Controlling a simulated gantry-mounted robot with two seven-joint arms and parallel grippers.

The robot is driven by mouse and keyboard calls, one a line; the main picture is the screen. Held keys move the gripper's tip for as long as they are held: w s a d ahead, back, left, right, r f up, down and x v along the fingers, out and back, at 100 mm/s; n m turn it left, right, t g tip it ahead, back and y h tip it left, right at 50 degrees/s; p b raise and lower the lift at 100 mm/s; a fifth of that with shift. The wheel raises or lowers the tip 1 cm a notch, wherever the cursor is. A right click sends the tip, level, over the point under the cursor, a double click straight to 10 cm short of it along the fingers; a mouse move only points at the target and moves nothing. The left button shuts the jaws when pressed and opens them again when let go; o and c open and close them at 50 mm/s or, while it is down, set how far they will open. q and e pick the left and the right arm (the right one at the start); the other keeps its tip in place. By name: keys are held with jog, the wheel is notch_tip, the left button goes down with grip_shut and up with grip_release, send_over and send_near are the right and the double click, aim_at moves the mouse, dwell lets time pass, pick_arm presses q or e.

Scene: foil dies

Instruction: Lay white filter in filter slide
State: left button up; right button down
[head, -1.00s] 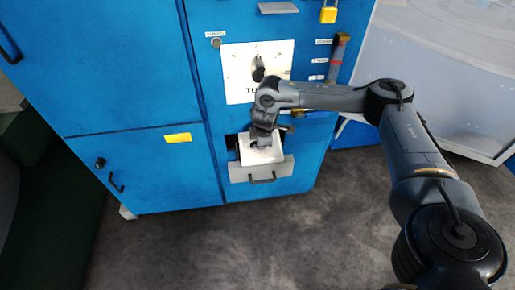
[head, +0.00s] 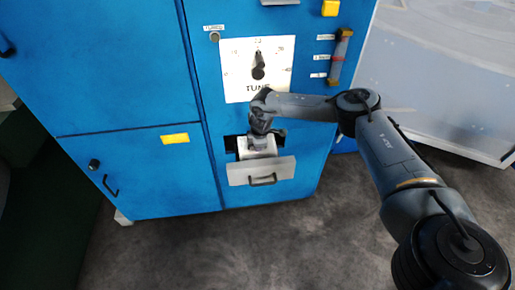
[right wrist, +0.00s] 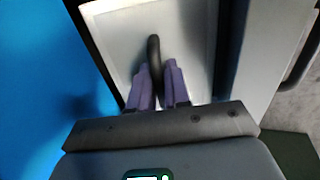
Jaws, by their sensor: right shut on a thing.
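The white filter (head: 244,153) is a pale square plate with a dark upright handle (right wrist: 153,48). My right gripper (right wrist: 157,78) is shut on that handle, its purple fingers on either side. In the head view my right gripper (head: 261,142) reaches down over the filter at the pulled-out filter slide (head: 240,174) low in the blue cabinet. The slide has a grey front with a dark handle. The wrist and fingers hide part of the filter; I cannot tell whether it rests on the slide's floor. My left gripper is not in view.
The blue cabinet has a white TUNE dial panel (head: 237,88) above the slide and a closed door (head: 145,175) to the left. A framed tube (head: 340,57) is at upper right. The grey floor (head: 200,250) in front is clear.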

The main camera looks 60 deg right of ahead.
jog(key=shift+w+d+f+y+b, duration=0.2)
jog(key=shift+w+f+y+b, duration=0.1)
jog(key=shift+b, duration=0.1)
jog(key=shift+w+d+r+g+y+b, duration=0.1)
jog(key=shift+w+d+g+y+b, duration=0.1)
jog(key=shift+g+y+b, duration=0.45)
jog(key=shift+s+f+g+b, duration=0.1)
jog(key=shift+f+g+b, duration=0.2)
jog(key=shift+b, duration=0.35)
jog(key=shift+d+y+b, duration=0.1)
jog(key=shift+y+b, duration=0.15)
jog(key=shift+b, duration=0.05)
jog(key=shift+r, duration=0.3)
jog(key=shift+f+b, duration=0.4)
jog(key=shift+b, duration=0.15)
jog(key=shift+w+d+f, duration=0.1)
jog(key=shift+w+f, duration=0.1)
jog(key=shift+f, duration=0.2)
jog(key=shift+s+f, duration=0.15)
jog(key=shift+f, duration=0.25)
